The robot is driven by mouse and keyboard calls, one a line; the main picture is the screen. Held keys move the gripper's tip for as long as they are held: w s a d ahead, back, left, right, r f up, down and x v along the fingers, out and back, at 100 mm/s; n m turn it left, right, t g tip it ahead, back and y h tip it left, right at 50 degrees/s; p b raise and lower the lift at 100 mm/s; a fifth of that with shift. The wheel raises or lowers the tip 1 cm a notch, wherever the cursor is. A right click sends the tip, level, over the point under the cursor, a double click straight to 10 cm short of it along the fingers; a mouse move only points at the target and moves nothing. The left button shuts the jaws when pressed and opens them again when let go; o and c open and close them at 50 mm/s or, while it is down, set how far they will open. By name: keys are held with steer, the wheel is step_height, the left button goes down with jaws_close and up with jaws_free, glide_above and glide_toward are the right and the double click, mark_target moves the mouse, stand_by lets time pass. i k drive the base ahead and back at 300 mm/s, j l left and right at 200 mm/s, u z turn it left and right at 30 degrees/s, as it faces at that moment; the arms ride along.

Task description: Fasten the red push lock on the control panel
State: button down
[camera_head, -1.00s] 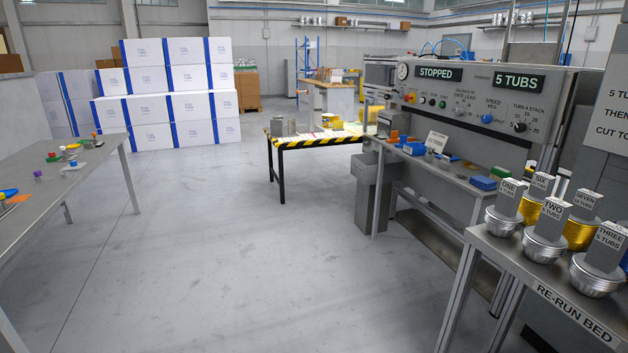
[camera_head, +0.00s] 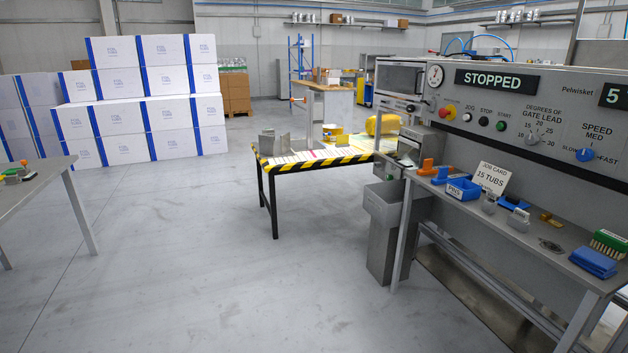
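The control panel (camera_head: 550,110) is the grey upright face of the machine on the right. Its display reads STOPPED. My gripper is not in view.
A grey bench (camera_head: 520,236) below the panel holds a job card, blue trays and small tools. A grey bin (camera_head: 387,225) stands at its left end. A hazard-striped table (camera_head: 325,161) stands behind. Open floor (camera_head: 200,260) lies left and ahead.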

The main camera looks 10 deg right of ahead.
mark_target(442, 113)
steer(key=i, duration=3.7)
steer(key=i+z, duration=0.15)
steer(key=z, duration=0.15)
steer(key=i+j, duration=0.05)
